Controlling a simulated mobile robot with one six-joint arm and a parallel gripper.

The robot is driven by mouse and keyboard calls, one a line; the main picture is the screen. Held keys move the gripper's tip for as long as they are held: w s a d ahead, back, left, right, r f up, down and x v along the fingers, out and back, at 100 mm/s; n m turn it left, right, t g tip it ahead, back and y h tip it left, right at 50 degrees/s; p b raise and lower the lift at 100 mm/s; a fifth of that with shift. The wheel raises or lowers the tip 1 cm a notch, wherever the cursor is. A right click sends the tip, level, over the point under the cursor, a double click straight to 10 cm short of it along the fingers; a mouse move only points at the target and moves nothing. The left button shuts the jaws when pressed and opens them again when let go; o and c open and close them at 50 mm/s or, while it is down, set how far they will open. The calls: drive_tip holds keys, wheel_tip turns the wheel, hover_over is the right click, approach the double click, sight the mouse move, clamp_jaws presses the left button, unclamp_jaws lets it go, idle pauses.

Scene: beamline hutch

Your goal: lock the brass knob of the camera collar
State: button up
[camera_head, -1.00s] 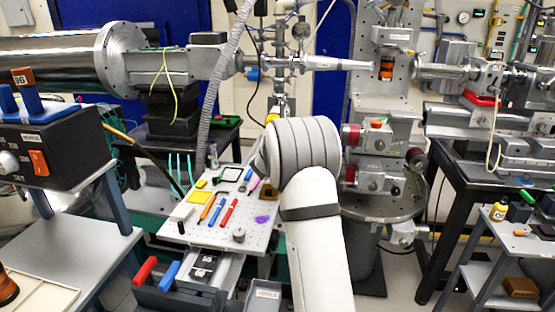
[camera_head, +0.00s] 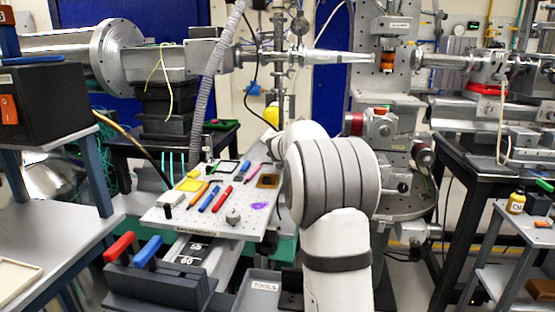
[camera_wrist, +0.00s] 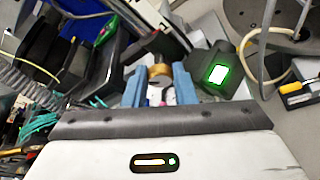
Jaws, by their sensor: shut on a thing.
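The brass knob (camera_wrist: 159,73) shows in the wrist view, between the two blue fingers of my gripper (camera_wrist: 160,80). The fingers are shut on it, one on each side. A dark bar or clamp part (camera_wrist: 150,46) lies just beyond the knob; I cannot tell the collar's outline or whether the knob is turned. A dark box with a lit, green-edged screen (camera_wrist: 217,74) sits just right of the fingers. In the head view my arm hides my gripper and the knob.
A perforated plate (camera_head: 160,214) with pens and small parts lies left of my arm. A red-and-blue-handled rack (camera_head: 160,285) stands at the front. The beam pipe's tapered nozzle (camera_head: 335,57) runs above. A side shelf (camera_head: 510,240) with a yellow bottle (camera_head: 516,202) stands at right.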

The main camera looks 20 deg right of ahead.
drive_tip(key=shift+d+f+m+t+y+b, duration=0.25)
drive_tip(key=shift+m+b, duration=0.35)
drive_tip(key=shift+b, duration=0.75)
drive_tip(key=shift+a+m+t+y+b, duration=0.25)
drive_tip(key=shift+m+b, duration=0.35)
drive_tip(key=shift+b, duration=0.7)
drive_tip(key=shift+d+b, duration=0.1)
drive_tip(key=shift+b, duration=0.2)
drive_tip(key=b, duration=0.1)
drive_tip(key=m+t+b, duration=0.1)
drive_tip(key=b, duration=0.1)
drive_tip(key=shift+s+f+m, duration=0.1)
drive_tip(key=shift+f+m, duration=0.2)
drive_tip(key=shift+f, duration=0.05)
drive_tip(key=m+t+b, duration=0.1)
drive_tip(key=m+b, duration=0.1)
drive_tip(key=b, duration=0.1)
drive_tip(key=shift+d+y+b, duration=0.1)
drive_tip(key=shift+y+b, duration=0.2)
drive_tip(key=shift+y, duration=0.1)
drive_tip(key=shift+r+m+t+b, duration=0.15)
drive_tip(key=shift+m+t+b, duration=0.45)
drive_tip(key=shift+m+b, duration=0.7)
drive_tip(key=o, duration=1)
